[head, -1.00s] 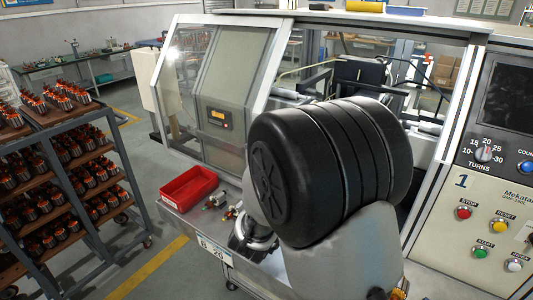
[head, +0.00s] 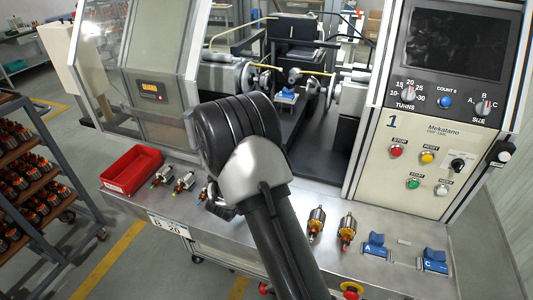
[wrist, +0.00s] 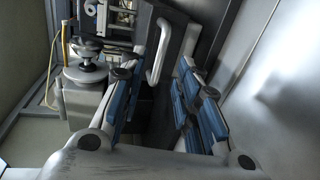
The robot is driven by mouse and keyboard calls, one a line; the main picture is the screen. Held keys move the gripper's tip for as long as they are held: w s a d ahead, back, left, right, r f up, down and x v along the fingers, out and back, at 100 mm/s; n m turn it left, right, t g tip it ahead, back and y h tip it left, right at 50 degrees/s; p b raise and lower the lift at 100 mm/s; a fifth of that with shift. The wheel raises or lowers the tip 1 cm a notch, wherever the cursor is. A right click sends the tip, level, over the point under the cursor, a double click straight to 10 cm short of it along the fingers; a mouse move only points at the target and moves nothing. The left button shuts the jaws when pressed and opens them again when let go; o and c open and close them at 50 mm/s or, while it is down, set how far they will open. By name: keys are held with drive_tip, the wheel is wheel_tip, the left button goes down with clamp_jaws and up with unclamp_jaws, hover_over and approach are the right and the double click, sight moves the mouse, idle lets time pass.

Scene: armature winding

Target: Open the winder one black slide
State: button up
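Winder one (head: 412,150) carries a cream control panel marked 1. Its front bay is open, with grey spindle parts on both sides and dark parts inside. I cannot single out the black slide with certainty. In the wrist view, my gripper (wrist: 160,66) is open, with blue-padded fingers on either side of a dark gap. A pale D-shaped handle (wrist: 158,52) shows between and just beyond the fingertips, beside a dark panel. I cannot tell if the fingers touch it.
A red tray (head: 132,168) and several small armatures lie on the steel ledge. Two armatures (head: 316,222) and blue blocks marked A (head: 375,244) and C (head: 434,260) are at its right. A windowed guard (head: 150,90) stands left of the bay. A loaded rack (head: 35,180) is far left.

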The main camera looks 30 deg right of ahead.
drive_tip(key=x, duration=0.6)
drive_tip(key=shift+w+d+b, duration=0.2)
drive_tip(key=shift+d+b, duration=0.05)
drive_tip(key=shift+b, duration=0.15)
clamp_jaws()
idle(0.4)
